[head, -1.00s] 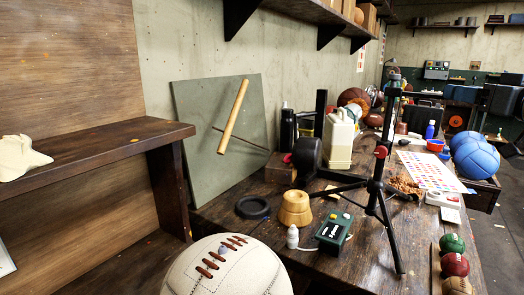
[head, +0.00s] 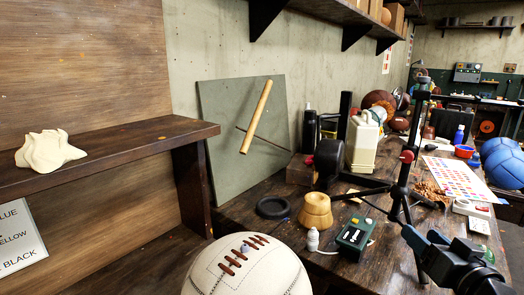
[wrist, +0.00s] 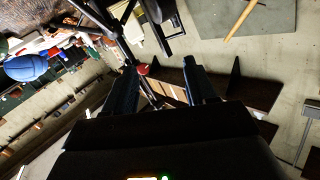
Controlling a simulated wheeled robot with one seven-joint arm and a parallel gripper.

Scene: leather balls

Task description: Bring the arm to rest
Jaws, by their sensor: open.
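My gripper (head: 425,236) shows at the lower right of the head view, in front of the workbench's right part. In the wrist view my gripper (wrist: 160,78) has its two dark fingers apart with nothing held between them. The wrist view appears tilted or inverted, with the shelf low in the picture. A black tripod stand (head: 403,190) with a red knob stands on the bench just behind my gripper in the head view; the red knob (wrist: 142,69) shows beyond the fingers in the wrist view. I cannot tell the distance between them.
A large white laced ball (head: 240,275) is at the front. A pale hide (head: 48,150) lies on the left shelf.

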